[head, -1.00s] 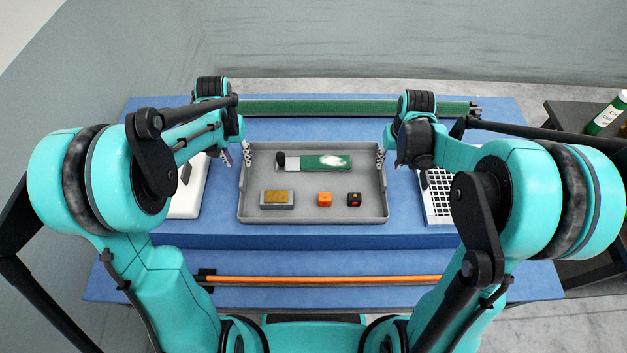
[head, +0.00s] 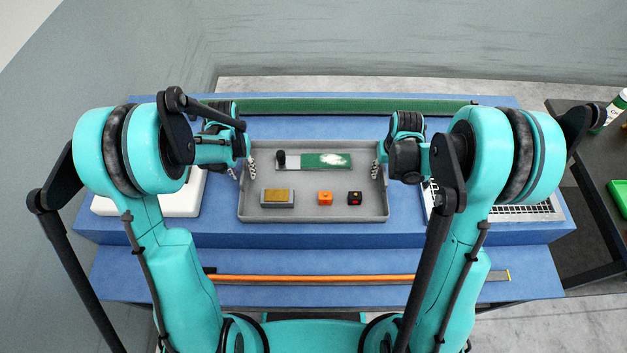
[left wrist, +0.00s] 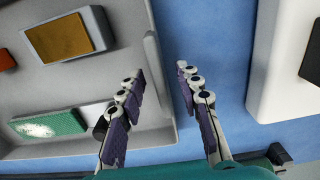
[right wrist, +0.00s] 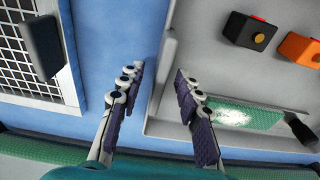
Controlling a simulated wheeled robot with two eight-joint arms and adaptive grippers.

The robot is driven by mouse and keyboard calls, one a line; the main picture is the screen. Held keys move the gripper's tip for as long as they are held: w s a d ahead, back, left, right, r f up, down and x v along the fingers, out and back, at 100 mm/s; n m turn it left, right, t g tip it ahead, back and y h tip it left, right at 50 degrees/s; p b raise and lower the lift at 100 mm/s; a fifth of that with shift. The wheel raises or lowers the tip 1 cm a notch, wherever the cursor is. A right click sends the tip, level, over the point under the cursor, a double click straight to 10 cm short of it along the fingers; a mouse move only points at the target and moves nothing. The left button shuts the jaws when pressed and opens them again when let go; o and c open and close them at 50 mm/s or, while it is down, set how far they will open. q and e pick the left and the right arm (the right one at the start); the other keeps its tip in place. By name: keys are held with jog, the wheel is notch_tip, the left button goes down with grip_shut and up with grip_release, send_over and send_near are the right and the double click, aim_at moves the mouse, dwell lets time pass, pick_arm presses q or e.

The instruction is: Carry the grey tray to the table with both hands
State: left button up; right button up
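The grey tray (head: 312,213) lies flat on the blue bench between my arms. It holds a green brush with a white patch (head: 325,160), a grey block with a tan top (head: 277,196), an orange block (head: 325,198) and a black block (head: 354,198). My left gripper (left wrist: 162,70) is open at the tray's left wall, one finger over the inside and one outside. My right gripper (right wrist: 160,70) is open at the right wall in the same way. The wrist views show gaps between fingers and wall; no grip is visible.
A dark table (head: 588,150) stands at the right, with a green bottle (head: 621,103) and a green container (head: 619,200). A white box (head: 185,197) lies left of the tray, a white gridded item (head: 540,209) right. A green roller (head: 340,107) runs behind, an orange bar (head: 310,279) in front.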

pick_arm(q)
grip_shut()
pick_arm(e)
grip_shut()
pick_arm(q)
jog(key=shift+r, duration=0.2)
pick_arm(e)
jog(key=shift+r, duration=0.15)
